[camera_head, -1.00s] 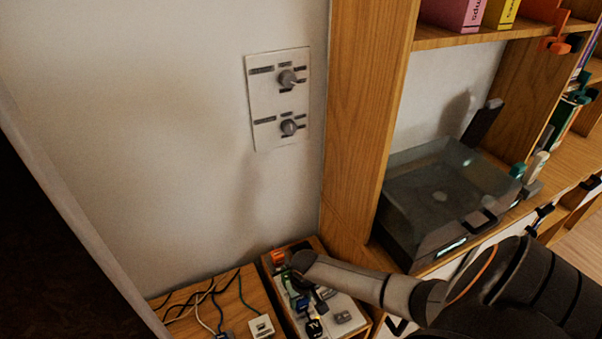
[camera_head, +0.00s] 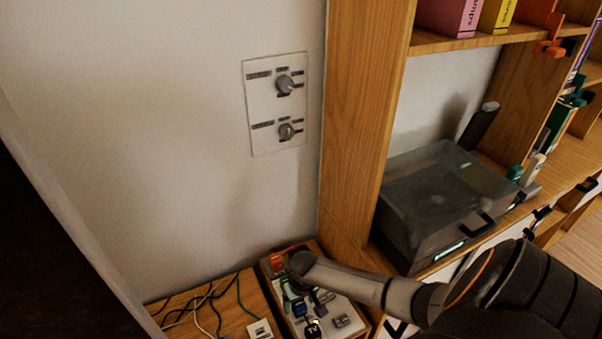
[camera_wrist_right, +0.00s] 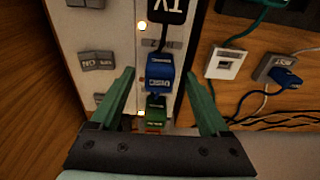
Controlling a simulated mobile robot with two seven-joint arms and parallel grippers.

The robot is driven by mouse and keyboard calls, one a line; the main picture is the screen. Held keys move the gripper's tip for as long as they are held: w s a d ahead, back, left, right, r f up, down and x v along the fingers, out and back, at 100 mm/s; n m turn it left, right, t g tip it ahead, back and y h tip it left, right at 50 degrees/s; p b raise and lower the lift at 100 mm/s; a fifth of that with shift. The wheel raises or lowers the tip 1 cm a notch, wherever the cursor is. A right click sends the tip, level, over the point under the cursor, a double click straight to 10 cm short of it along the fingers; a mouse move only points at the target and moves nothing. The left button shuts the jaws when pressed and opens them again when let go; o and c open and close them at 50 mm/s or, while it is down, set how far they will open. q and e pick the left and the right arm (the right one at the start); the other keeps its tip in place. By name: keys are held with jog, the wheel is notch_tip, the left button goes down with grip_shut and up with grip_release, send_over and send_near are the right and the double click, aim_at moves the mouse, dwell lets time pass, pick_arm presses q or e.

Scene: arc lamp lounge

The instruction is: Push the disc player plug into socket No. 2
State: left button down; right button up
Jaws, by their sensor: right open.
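The blue plug (camera_wrist_right: 160,72), with a label that seems to read DISC, is at the white socket strip (camera_wrist_right: 122,60) in the right wrist view. I cannot tell how deep it sits. My right gripper (camera_wrist_right: 158,76) is open, its green fingers on either side of the blue plug with gaps. A green plug (camera_wrist_right: 156,108) is just below it, partly between the fingers. In the head view my right gripper (camera_head: 293,292) is over the strip (camera_head: 346,308), and the blue plug (camera_head: 299,310) shows beside it. My left gripper is not in view.
A black plug marked TV (camera_wrist_right: 168,8) is above the blue one. Rocker switches (camera_wrist_right: 97,61) line the strip. A white adapter (camera_wrist_right: 226,63), a grey plug (camera_wrist_right: 275,69) and loose cables lie beside it. A wooden shelf unit (camera_head: 360,130) stands close on the right.

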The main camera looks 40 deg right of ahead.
aim_at(302, 308)
notch_tip(302, 308, up, 11)
jog(key=s+p, duration=0.1)
jog(key=p, duration=0.1)
jog(key=shift+a, duration=0.15)
jog(key=shift+s+f, duration=0.1)
jog(key=shift+f, duration=0.05)
jog(key=s+a+f+n+t+y, duration=0.1)
jog(key=s+a, duration=0.1)
jog(key=a, duration=0.2)
jog(key=s+a+f+n+t+y, duration=0.1)
jog(key=a+t, duration=0.1)
jog(key=a, duration=0.2)
jog(key=s+a+f+n+t, duration=0.2)
jog(key=a, duration=0.3)
jog(key=shift+s+f+y, duration=0.1)
jog(key=shift+s+y, duration=0.25)
jog(key=shift+y, duration=0.05)
jog(key=shift+s+a+r+n+t, duration=0.8)
jog(key=shift+s+a+r+t, duration=0.55)
jog(key=shift+s+t, duration=0.2)
